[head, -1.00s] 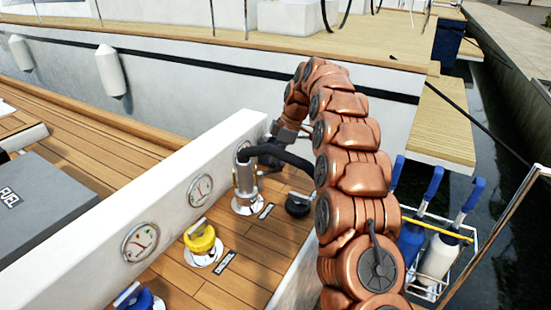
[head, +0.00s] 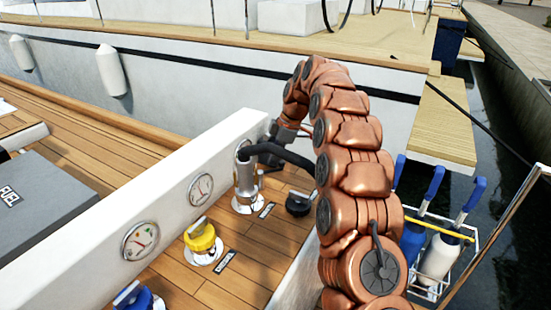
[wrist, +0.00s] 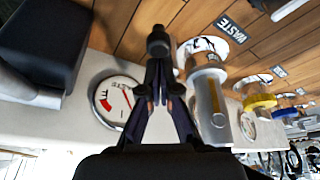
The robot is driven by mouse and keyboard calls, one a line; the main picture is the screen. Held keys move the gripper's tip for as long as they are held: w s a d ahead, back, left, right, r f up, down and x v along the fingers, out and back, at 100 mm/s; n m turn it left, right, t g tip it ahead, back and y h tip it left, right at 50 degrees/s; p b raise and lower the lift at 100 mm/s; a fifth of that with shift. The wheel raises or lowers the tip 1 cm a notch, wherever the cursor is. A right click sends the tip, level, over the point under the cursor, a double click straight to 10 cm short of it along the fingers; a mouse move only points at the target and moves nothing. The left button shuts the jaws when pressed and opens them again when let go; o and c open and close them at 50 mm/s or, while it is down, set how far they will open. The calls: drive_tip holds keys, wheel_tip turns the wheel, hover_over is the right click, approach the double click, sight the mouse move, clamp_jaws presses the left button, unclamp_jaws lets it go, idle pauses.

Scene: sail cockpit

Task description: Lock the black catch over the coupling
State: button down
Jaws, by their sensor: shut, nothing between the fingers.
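The coupling is an upright silver metal cylinder (head: 246,183) on the teak ledge, with a thick black hose running from its upper part to the right. In the wrist view the bare metal cylinder (wrist: 209,98) stands right of my fingers, apart from them in the picture. In the head view my gripper (head: 272,138) is small and dark, just behind and right of the coupling, partly hidden by the hose. I cannot make out the black catch or its position clearly.
A black cap (head: 298,204) sits right of the coupling and a yellow cap (head: 200,237) at its front left. Round gauges (head: 140,240) line the white wall (head: 80,243). A bottle rack (head: 437,265) hangs at the right. The WASTE label (wrist: 229,25) is near the coupling.

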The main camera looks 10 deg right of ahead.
drive_tip(key=shift+s+a+f, duration=0.1)
drive_tip(key=shift+s+a, duration=0.2)
drive_tip(key=shift+a, duration=0.05)
drive_tip(key=shift+s+a+b, duration=0.25)
drive_tip(key=shift+a+b, duration=0.15)
drive_tip(key=shift+s+a, duration=0.8)
drive_tip(key=shift+a, duration=0.55)
wheel_tip(320, 180, up, 10)
drive_tip(key=p, duration=0.2)
hover_over(271, 171)
drive_tip(key=shift+f, duration=0.1)
